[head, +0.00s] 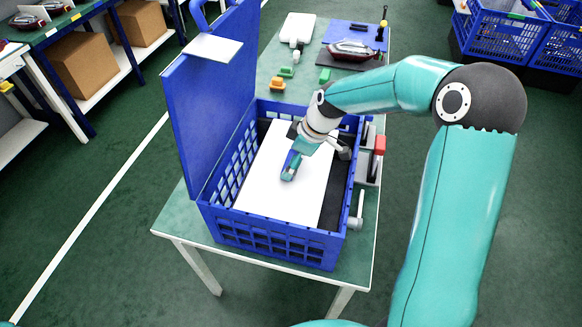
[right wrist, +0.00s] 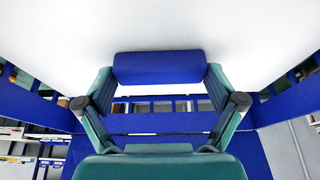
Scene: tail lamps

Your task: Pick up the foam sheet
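The foam sheet (head: 268,185) is a flat white rectangle inside the blue crate (head: 275,238). It fills much of the right wrist view (right wrist: 240,35). A blue block (right wrist: 160,68) sits against the sheet, between the fingers of my right gripper (right wrist: 160,75). The fingertips touch both ends of the block. In the head view my right gripper (head: 292,168) points down into the crate over the middle of the sheet. I cannot tell whether the sheet rests on anything. My left gripper is not in view.
The crate's blue lid (head: 212,95) stands open on the left. The table (head: 170,232) also carries a white case (head: 298,27), a tail lamp (head: 352,48) and small green and orange pieces behind the crate. A red-and-grey device (head: 378,147) stands close to its right.

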